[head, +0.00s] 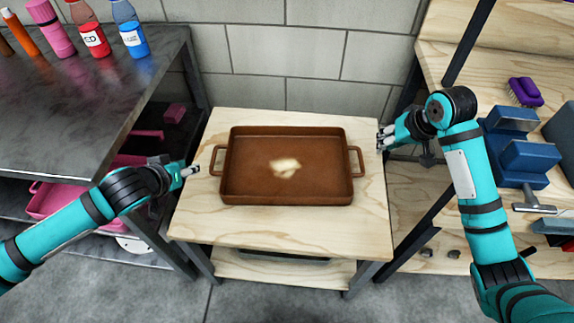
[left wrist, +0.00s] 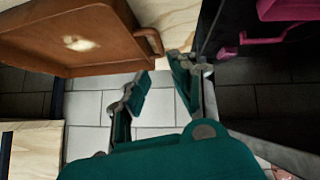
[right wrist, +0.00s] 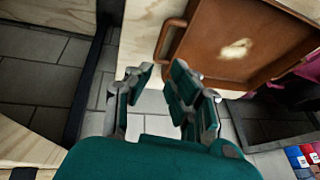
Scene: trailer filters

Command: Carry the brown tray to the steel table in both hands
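The brown tray (head: 245,190) lies flat on a small light wooden table (head: 230,225), with a loop handle at its left and right ends and a pale patch in its middle. My left gripper (head: 192,171) is just left of the left handle (head: 217,160). In the left wrist view its fingers (left wrist: 160,85) are spread, apart from the handle (left wrist: 150,42). My right gripper (head: 382,137) is to the right of the right handle (head: 357,161). In the right wrist view its fingers (right wrist: 155,80) are spread and empty. The steel table (head: 70,125) stands at the left.
Several bottles (head: 88,28) stand along the steel table's back edge, with pink items (head: 60,200) on the shelf below. A wooden workbench at the right holds a blue vise (head: 520,150) and a purple brush (head: 524,91). A block wall (head: 290,60) is behind.

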